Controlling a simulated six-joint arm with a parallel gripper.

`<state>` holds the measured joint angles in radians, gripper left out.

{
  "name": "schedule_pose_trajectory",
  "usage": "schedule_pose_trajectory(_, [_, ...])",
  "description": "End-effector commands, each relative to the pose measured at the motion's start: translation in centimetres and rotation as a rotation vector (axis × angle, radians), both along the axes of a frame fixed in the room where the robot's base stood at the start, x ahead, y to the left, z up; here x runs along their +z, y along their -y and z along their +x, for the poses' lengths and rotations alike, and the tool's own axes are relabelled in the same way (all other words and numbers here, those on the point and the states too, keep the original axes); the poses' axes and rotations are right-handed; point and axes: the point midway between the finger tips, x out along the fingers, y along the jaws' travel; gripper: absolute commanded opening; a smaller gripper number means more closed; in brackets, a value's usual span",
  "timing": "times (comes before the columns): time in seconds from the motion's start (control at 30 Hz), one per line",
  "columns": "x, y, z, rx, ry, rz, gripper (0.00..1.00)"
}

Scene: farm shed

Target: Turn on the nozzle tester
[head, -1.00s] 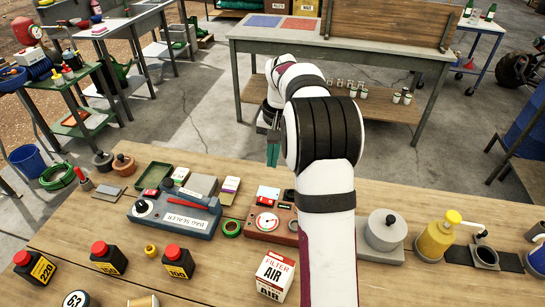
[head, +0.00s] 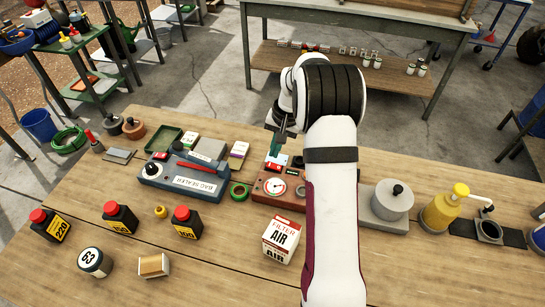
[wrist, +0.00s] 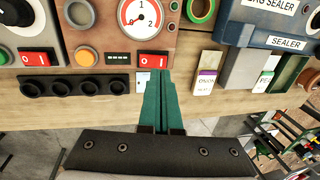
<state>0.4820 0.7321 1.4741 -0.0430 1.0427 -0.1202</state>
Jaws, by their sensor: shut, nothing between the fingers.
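The nozzle tester appears to be the reddish-brown box (head: 262,190) with a round white gauge; no name on it is readable. In the wrist view its gauge (wrist: 143,13), an orange button (wrist: 85,54) and a red rocker switch marked 0 and 1 (wrist: 153,60) show. I cannot tell which way the rocker is pressed. My gripper (head: 274,150) has green fingers pointing down at the tester's far edge. In the wrist view the closed fingertips (wrist: 158,74) lie just below the rocker. They are empty, and I cannot tell whether they touch it.
A blue-grey bag sealer (head: 190,178) stands left of the tester. A second red rocker (wrist: 38,57) is on the neighbouring device. A row of black cups (wrist: 75,86) lies along the tester's far side. An air filter box (head: 282,240) stands in front.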

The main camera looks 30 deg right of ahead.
Motion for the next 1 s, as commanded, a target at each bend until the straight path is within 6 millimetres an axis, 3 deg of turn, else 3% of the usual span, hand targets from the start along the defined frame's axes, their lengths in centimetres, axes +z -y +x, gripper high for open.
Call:
schedule_pose_trajectory(0.1, [-2.0,-0.3,0.2,0.001,-0.001,0.000,0.00])
schedule_pose_trajectory(0.3, [-3.7,-0.5,0.5,0.001,-0.001,-0.001,0.00])
schedule_pose_trajectory(1.0, [-5.1,-0.9,0.8,0.006,-0.092,-0.088,0.00])
